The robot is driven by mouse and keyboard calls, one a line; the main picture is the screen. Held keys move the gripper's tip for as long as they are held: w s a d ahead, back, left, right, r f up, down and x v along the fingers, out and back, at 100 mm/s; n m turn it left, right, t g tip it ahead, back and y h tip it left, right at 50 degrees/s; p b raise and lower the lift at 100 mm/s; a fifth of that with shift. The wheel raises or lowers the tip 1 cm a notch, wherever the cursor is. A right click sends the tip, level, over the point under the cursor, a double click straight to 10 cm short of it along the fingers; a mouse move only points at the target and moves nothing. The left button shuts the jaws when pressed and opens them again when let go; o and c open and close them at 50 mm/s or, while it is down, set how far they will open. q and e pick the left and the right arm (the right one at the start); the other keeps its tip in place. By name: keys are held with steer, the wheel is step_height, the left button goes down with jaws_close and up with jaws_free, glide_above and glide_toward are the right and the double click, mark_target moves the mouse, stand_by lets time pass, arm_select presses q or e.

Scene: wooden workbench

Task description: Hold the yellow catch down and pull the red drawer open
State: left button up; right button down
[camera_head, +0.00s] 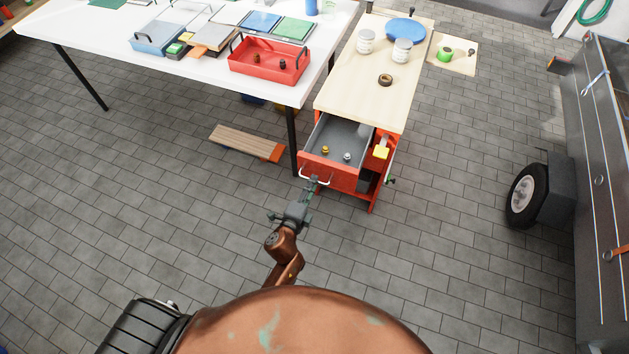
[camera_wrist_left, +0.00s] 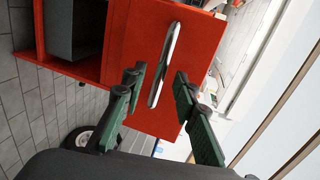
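The red drawer (camera_head: 321,170) stands pulled out of the red cabinet under the wooden top. Its grey inside holds a small yellow piece (camera_head: 325,150) and a small silvery piece (camera_head: 347,156). The yellow catch (camera_head: 381,152) is on the cabinet front, right of the drawer; I cannot tell whether it is pressed, and nothing visibly touches it. My left gripper (camera_head: 314,184) is at the drawer's front. In the left wrist view its green fingers (camera_wrist_left: 160,75) stand apart on both sides of the silver handle (camera_wrist_left: 165,62), with gaps. My right gripper is not seen.
Jars (camera_head: 402,50), a blue disc (camera_head: 405,30) and a dark tape ring (camera_head: 385,80) are on the wooden top (camera_head: 350,90). A white table (camera_head: 110,35) with a red tote (camera_head: 250,72) stands left. A wheeled unit (camera_head: 526,194) is right. The floor in front is clear.

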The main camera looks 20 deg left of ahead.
arm_select(q)
steer(key=v, duration=0.9)
steer(key=shift+s, duration=0.1)
